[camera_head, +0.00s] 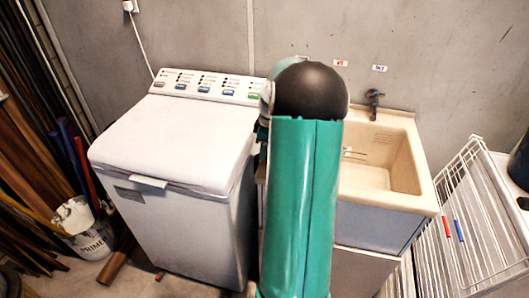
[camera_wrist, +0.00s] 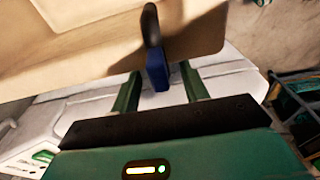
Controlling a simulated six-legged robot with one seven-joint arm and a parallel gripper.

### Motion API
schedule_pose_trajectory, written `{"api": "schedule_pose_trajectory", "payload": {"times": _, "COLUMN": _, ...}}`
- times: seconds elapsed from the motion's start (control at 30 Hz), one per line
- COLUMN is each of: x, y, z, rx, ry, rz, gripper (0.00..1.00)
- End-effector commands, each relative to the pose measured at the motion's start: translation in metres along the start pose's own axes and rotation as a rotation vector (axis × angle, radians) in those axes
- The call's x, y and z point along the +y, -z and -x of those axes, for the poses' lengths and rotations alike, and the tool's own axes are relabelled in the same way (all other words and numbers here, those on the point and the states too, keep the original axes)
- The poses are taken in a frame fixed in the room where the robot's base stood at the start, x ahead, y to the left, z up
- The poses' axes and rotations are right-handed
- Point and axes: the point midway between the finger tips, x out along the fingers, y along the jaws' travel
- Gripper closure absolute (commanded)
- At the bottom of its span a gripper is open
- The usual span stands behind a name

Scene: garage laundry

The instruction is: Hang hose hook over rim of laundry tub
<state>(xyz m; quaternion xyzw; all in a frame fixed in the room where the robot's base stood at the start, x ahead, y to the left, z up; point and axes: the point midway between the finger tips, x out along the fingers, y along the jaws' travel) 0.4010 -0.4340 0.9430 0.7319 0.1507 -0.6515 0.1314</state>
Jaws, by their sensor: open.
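The beige laundry tub (camera_head: 425,200) stands right of centre in the head view, partly hidden by my green arm. Its beige side and edge fill the upper left of the wrist view (camera_wrist: 80,45). The hose hook (camera_wrist: 157,70) has a blue lower part and a black curved upper part. It lies across the tub's edge in the wrist view; whether it bears on the rim cannot be told. My gripper (camera_wrist: 162,80) is open, with one green finger on each side of the blue part. Gripper and hook are hidden in the head view.
A white washing machine (camera_head: 175,150) stands left of the tub. A tap (camera_head: 374,100) rises at the tub's back. A white wire rack (camera_head: 470,225) stands close on the right. A white bucket (camera_head: 82,225) and wood boards are at the far left.

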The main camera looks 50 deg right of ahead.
Motion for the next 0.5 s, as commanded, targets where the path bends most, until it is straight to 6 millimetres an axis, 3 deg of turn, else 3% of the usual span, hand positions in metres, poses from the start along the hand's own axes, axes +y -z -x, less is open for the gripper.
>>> {"api": "schedule_pose_trajectory", "payload": {"times": 0.3, "x": 0.0, "y": 0.001, "z": 0.072, "rx": 0.001, "ry": -0.004, "rz": 0.002, "gripper": 0.55}}
{"api": "schedule_pose_trajectory", "payload": {"times": 0.5, "x": -0.001, "y": 0.001, "z": 0.105, "rx": 0.001, "ry": -0.002, "rz": 0.002, "gripper": 0.55}}
